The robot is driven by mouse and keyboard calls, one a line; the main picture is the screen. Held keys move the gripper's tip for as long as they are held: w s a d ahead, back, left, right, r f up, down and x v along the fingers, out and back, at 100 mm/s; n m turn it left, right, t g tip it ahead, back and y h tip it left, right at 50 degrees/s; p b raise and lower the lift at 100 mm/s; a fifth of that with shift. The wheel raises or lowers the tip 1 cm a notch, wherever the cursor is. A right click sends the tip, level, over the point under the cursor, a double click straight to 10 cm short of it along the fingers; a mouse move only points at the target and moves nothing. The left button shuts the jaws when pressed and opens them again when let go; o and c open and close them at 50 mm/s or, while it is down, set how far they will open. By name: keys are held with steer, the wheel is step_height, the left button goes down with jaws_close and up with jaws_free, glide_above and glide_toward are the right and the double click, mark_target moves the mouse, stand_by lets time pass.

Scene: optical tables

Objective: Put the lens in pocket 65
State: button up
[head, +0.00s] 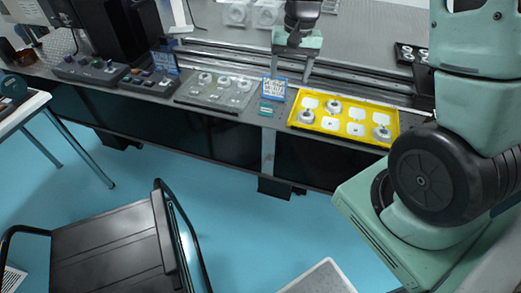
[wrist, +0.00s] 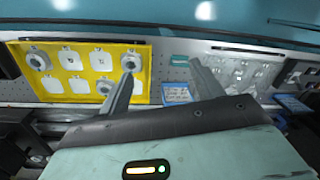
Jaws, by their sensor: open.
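The yellow tray (head: 344,116) lies on the table right of my gripper, with white pockets and a few round ring-shaped mounts in it. It also shows at the left in the wrist view (wrist: 141,92), with round mounts at its corners (wrist: 38,61) and near my left finger (wrist: 106,85). A grey tray (head: 207,99) with several round pieces lies left of my gripper. Which piece is the lens, and which pocket is 65, I cannot read. My gripper (head: 289,78) is open and empty above the table, between the two trays; its fingers also show in the wrist view (wrist: 161,70).
A blue label card (head: 274,89) and a small teal block (head: 267,110) lie between the trays. Dark control boxes (head: 150,82) stand to the left. Metal rails (head: 235,61) run behind.

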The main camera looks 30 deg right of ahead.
steer(key=s+a+r+n, duration=0.2)
steer(key=s+a+n, duration=0.15)
steer(key=a, duration=0.45)
steer(key=s+a+r+n, duration=0.2)
steer(key=s+a+n, duration=0.15)
steer(key=a, duration=0.35)
steer(key=s+a+n, duration=0.3)
steer(key=s+a, duration=0.1)
steer(key=s, duration=0.4)
steer(key=s+a+r+n, duration=0.1)
steer(key=s+a+n, duration=0.3)
steer(key=s, duration=0.4)
steer(key=shift+s+a+r, duration=0.15)
steer(key=shift+s+a, duration=0.25)
steer(key=shift+a, duration=0.1)
steer(key=shift+d, duration=0.1)
